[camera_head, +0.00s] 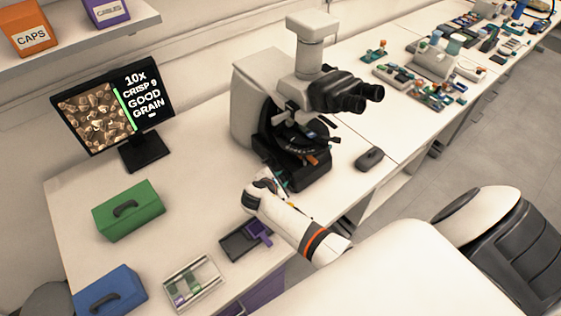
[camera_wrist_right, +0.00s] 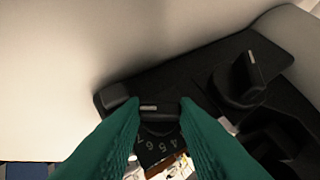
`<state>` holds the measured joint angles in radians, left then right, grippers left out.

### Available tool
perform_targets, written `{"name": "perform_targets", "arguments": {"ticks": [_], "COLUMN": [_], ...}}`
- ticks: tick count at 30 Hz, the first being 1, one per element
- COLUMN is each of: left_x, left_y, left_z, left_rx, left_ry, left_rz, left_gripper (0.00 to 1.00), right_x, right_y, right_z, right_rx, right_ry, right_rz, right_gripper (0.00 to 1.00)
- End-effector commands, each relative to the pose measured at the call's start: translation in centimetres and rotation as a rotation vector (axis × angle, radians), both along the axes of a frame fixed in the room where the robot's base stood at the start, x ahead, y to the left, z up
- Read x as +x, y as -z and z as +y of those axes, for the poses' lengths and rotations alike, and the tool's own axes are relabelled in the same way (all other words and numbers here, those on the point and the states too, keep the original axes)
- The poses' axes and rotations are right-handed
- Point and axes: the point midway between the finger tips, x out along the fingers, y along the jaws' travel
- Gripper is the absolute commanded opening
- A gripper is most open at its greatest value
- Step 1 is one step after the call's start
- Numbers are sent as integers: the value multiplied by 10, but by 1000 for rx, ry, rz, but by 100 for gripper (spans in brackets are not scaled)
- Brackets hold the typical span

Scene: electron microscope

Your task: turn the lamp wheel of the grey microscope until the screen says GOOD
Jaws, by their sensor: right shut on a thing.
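The grey microscope (camera_head: 256,98) stands on the bench with its black stage and base facing me. The screen (camera_head: 110,105) at the left shows a brown grain picture, a green bar and the words 10x, CRISP 9, GOOD and GRAIN. My right gripper (camera_head: 270,181) is low at the microscope's base. In the right wrist view its green fingers (camera_wrist_right: 160,112) are shut on the dark lamp wheel (camera_wrist_right: 159,115), which has a pale mark. Digits 4, 5 and 6 show below the wheel. The head view does not show the wheel clearly. My left gripper is not in view.
A second dark knob (camera_wrist_right: 238,82) stands right of the wheel. A green box (camera_head: 128,212), a blue box (camera_head: 110,292), a slide tray (camera_head: 193,284) and a dark tray (camera_head: 236,246) lie on the bench. A mouse (camera_head: 369,159) is at the right.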

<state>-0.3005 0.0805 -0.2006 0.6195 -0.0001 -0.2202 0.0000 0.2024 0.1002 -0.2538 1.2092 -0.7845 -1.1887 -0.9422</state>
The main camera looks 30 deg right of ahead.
Motion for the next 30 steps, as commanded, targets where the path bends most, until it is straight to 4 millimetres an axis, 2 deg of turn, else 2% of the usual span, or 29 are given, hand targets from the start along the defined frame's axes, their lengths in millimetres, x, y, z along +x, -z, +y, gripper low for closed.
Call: {"name": "perform_targets", "arguments": {"ticks": [1, 6, 22, 23, 24, 30], "left_x": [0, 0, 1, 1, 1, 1], "left_y": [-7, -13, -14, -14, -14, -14], "left_z": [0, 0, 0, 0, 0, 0], "left_rx": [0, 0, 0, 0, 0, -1], "left_ry": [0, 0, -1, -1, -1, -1], "left_rz": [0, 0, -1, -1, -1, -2], "left_gripper": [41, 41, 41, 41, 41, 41], "right_x": [0, 1, 1, 1, 1, 1], "right_y": [-3, -1, 1, 1, 1, 0], "right_z": [1, 1, 1, 1, 1, 1], "right_rx": [-1, -4, -7, -7, -7, -7], "right_ry": [0, 0, -1, -1, -1, -1], "right_rz": [22, 70, 91, 91, 91, 89], "right_gripper": [4, 4, 4, 30, 36, 36]}}
